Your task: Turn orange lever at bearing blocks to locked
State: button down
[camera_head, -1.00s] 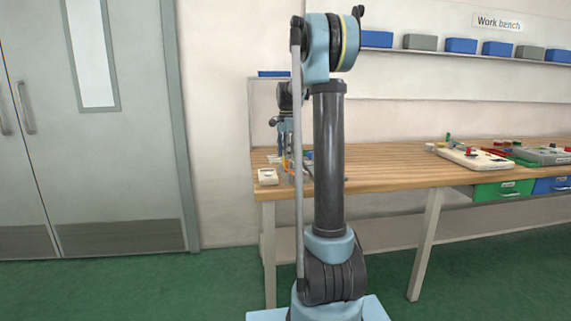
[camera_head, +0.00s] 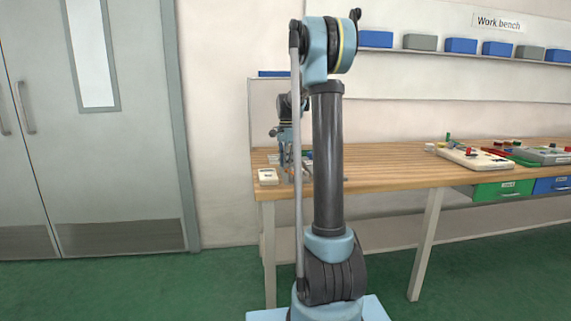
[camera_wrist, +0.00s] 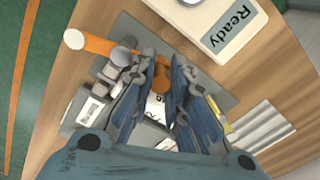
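In the wrist view an orange lever (camera_wrist: 97,46) with a pale round knob at its left end lies beyond my left finger. Its right end runs behind grey parts near that finger. Grey bearing blocks (camera_wrist: 92,110) sit on a dark grey plate, partly hidden by my fingers. A shorter orange piece (camera_wrist: 161,78) shows between the fingertips; I cannot tell whether it belongs to the lever. My gripper (camera_wrist: 165,72) is open, its two blue fingers apart over the plate. Contact with the orange piece cannot be made out. In the head view my arm's column partly hides this area.
A white box labelled "Ready" (camera_wrist: 228,28) lies near the plate, also seen on the bench (camera_head: 268,176). A ribbed pale piece (camera_wrist: 262,126) is on the right. The wooden bench top (camera_head: 390,160) is clear in the middle; a white board (camera_head: 475,158) with coloured parts stands further right.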

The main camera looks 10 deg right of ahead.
jog(key=shift+a, duration=0.1)
jog(key=shift+n, duration=0.3)
jog(key=n, duration=0.1)
jog(key=a+n, duration=0.1)
jog(key=n, duration=0.1)
jog(key=shift+s+a+n, duration=0.2)
jog(key=shift+s+n, duration=0.1)
jog(key=n, duration=0.2)
jog(key=s+a+n, duration=0.1)
jog(key=shift+n, duration=0.4)
jog(key=n, duration=0.1)
jog(key=s+n, duration=0.1)
jog(key=n, duration=0.1)
jog(key=shift+s+a, duration=0.15)
jog(key=shift+a, duration=0.2)
jog(key=shift+s+n, duration=0.35)
jog(key=shift+n, duration=0.65)
jog(key=shift+s+n, duration=0.35)
jog(key=shift+n, duration=0.65)
jog(key=c, duration=1.5)
grip_release()
jog(key=shift+c, duration=0.2)
